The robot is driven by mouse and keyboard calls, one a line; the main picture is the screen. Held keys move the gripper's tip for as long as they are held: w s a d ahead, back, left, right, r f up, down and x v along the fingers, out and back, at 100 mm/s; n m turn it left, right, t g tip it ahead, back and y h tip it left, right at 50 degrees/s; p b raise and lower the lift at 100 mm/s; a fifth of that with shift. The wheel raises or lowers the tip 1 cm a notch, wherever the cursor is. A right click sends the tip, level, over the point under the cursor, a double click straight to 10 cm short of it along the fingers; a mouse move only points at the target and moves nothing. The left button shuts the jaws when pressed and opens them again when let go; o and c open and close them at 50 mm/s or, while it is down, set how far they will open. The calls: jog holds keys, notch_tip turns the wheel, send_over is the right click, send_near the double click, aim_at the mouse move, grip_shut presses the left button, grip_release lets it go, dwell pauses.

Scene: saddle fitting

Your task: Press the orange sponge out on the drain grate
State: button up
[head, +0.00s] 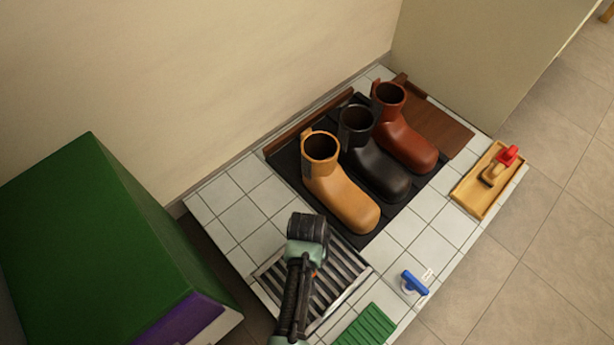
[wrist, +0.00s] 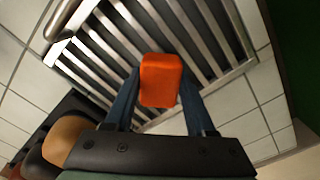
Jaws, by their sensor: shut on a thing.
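The orange sponge (wrist: 160,80) is between the two fingers of my gripper (wrist: 158,92) in the wrist view. My gripper is shut on it. Behind the sponge in that view are the metal bars of the drain grate (wrist: 205,35); I cannot tell whether the sponge touches them. In the head view my gripper (head: 312,268) is over the drain grate (head: 345,272), and my arm covers part of the grate.
Tan (head: 340,190), black (head: 378,160) and brown (head: 408,135) boots stand on a dark mat behind the grate. A blue-handled tool (head: 414,284) and green ribbed mat (head: 367,327) lie to the right. A wooden tray (head: 467,198) holds a red-handled brush (head: 507,156). A green box (head: 90,240) stands left.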

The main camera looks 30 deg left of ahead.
jog(key=shift+s+f, duration=0.1)
notch_tip(320, 180, up, 7)
jog(key=p, duration=0.8)
dwell(0.4)
